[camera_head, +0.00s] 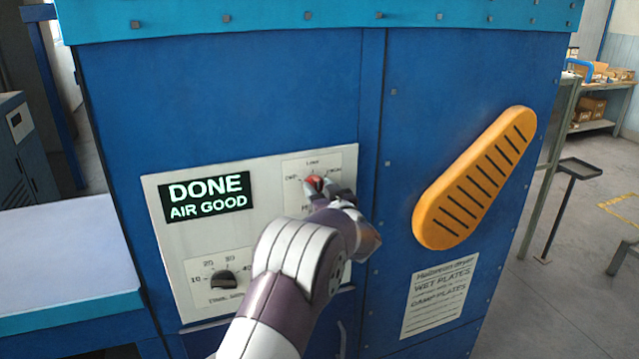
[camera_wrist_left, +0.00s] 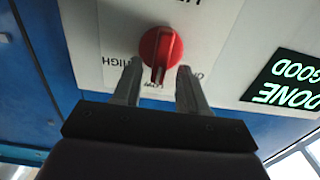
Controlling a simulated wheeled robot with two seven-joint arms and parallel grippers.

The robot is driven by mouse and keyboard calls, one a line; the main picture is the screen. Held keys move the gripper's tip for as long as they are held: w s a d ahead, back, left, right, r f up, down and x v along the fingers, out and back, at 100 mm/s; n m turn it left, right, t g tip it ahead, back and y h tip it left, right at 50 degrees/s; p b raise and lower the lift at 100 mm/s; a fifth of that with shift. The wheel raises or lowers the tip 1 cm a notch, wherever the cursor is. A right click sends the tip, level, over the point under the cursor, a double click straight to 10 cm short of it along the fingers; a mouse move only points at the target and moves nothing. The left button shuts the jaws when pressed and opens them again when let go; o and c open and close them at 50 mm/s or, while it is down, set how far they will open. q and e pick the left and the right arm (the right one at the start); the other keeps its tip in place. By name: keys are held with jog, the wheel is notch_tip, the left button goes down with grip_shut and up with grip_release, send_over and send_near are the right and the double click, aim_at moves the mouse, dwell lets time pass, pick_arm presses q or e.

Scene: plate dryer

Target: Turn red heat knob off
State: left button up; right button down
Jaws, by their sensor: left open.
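The red heat knob (camera_head: 315,183) is on a white control panel (camera_head: 165,240) on the blue dryer, partly hidden behind my left gripper (camera_head: 335,192) in the head view. In the left wrist view the red knob (camera_wrist_left: 160,50) shows whole, with its ridge pointing down in the picture toward a label I cannot read clearly. My left gripper (camera_wrist_left: 158,82) is open, one fingertip on each side of the knob's ridge end. I cannot tell whether the fingers touch it. My right gripper is not in view.
A black timer knob (camera_head: 222,280) sits lower left on the panel, under a display (camera_head: 207,196) reading DONE AIR GOOD. An orange slotted handle (camera_head: 475,180) stands out to the right. A white-topped table (camera_head: 60,255) adjoins the dryer on the left.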

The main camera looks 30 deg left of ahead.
pick_arm(q)
jog(key=shift+w, duration=0.1)
jog(key=shift+a, duration=0.1)
grip_shut()
jog(key=shift+f+n+b, duration=0.3)
jog(key=shift+n+b, duration=0.5)
jog(key=shift+b, duration=0.3)
jog(key=shift+s+a+f+n+b, duration=0.1)
jog(key=shift+s+n+b, duration=0.05)
jog(key=shift+n+b, duration=1.5)
jog(key=shift+s+a+f+n+b, duration=0.1)
jog(key=shift+a+n+b, duration=0.05)
jog(key=shift+n+b, duration=1.45)
jog(key=shift+s+a+f+n+b, duration=0.1)
jog(key=shift+s+n+b, duration=0.05)
jog(key=shift+n+b, duration=1.5)
jog(key=shift+n, duration=0.3)
